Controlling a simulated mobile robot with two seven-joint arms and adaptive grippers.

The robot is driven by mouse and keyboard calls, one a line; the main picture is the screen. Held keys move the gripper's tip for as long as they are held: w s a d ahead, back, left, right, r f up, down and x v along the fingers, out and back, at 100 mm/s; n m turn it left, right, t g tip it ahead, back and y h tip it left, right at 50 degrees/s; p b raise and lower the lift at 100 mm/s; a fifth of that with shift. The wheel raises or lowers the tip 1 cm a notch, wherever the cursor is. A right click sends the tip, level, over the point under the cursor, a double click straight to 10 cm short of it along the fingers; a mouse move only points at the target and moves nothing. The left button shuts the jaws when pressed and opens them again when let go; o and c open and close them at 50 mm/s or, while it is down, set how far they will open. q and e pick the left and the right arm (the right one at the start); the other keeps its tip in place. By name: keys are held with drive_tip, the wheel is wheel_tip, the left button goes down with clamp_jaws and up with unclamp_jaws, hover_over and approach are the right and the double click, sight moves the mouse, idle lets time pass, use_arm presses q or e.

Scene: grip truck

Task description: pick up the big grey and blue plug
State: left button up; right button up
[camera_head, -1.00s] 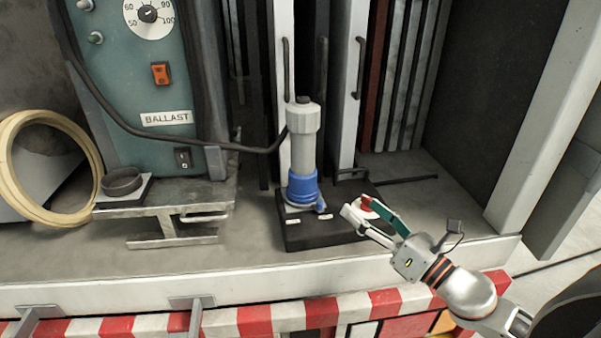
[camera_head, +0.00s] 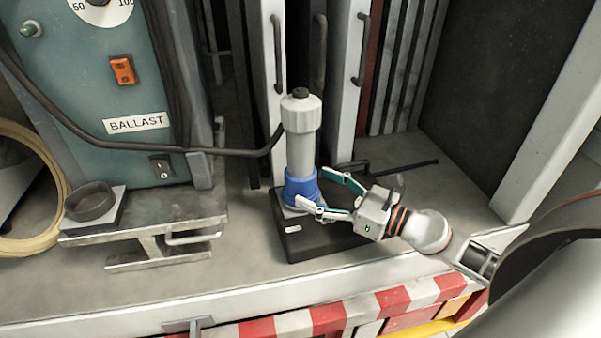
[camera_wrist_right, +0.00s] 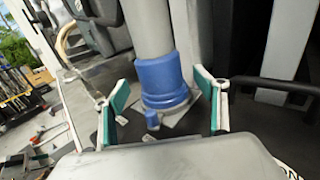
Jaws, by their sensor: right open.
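The big grey and blue plug (camera_head: 300,150) stands upright on a black base (camera_head: 318,243) on the truck bed. Its grey body is on top and its blue collar is at the bottom. My right gripper (camera_head: 318,190) is open at the height of the blue collar, close on its right side in the head view. In the right wrist view the blue collar (camera_wrist_right: 160,82) shows between and just beyond the two green-padded fingers (camera_wrist_right: 165,105). I cannot tell whether a finger touches it. My left gripper is not in view.
A metal stand with a dark ring (camera_head: 90,202) is at the left. White upright panels with handles (camera_head: 345,80) stand close behind the plug. The bed's front is clear.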

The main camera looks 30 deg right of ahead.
sight(300, 180)
drive_tip(key=p+x, duration=0.2)
drive_tip(key=x, duration=0.2)
drive_tip(key=shift+w+a+f, duration=0.1)
drive_tip(key=shift+w+a, duration=0.15)
drive_tip(key=shift+w, duration=0.15)
drive_tip(key=c, duration=1.3)
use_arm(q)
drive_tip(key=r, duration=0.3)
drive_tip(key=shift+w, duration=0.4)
use_arm(e)
drive_tip(key=c, duration=0.4)
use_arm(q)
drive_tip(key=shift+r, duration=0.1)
